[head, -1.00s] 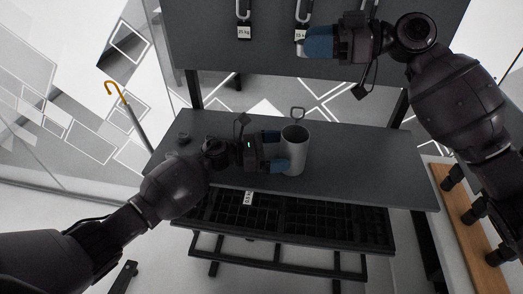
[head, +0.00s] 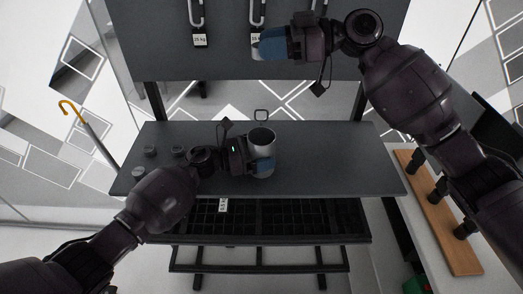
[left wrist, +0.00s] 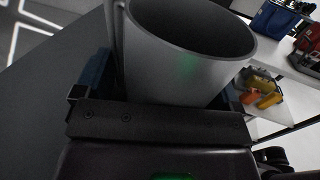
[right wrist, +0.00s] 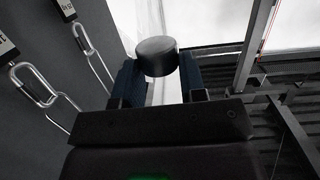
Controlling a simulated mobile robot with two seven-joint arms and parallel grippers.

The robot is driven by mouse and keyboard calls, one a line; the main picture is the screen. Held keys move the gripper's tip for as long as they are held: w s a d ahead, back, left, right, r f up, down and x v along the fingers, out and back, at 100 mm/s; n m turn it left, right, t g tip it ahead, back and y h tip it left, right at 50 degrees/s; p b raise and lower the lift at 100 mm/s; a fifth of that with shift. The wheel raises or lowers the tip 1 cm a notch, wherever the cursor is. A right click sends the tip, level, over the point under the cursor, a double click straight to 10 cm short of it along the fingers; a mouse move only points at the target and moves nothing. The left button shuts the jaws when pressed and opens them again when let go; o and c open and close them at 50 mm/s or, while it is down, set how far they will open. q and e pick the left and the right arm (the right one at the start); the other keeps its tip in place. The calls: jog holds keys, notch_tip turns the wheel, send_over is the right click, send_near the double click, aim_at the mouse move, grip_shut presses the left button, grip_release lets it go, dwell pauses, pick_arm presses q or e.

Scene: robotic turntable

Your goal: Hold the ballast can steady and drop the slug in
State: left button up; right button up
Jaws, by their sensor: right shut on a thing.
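The grey ballast can (head: 262,141) stands upright and open-topped on the dark bench. A loop handle (head: 261,115) shows behind it. My left gripper (head: 262,165) is level with the can, its blue fingers on either side of it. In the left wrist view the can (left wrist: 185,60) sits between the fingers, which look spread with some gap. My right gripper (head: 257,46) is up by the dark panel, well above and behind the can. In the right wrist view it is shut on the slug (right wrist: 157,57), a short dark cylinder between the fingertips.
Several small dark round pieces (head: 150,151) lie on the bench (head: 330,160) left of the can. Tagged hooks (head: 197,20) hang on the back panel (head: 150,40). A black grid rack (head: 290,219) sits under the bench front. The bench right of the can is clear.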

notch_tip(320, 180, down, 13)
dwell(1.9)
jog(key=o, duration=1.1)
jog(key=d, duration=0.4)
jog(key=d+r, duration=0.1)
jog(key=d, duration=0.7)
jog(key=shift+s+r, duration=0.25)
jog(key=shift+r, duration=0.15)
pick_arm(q)
jog(key=o, duration=0.7)
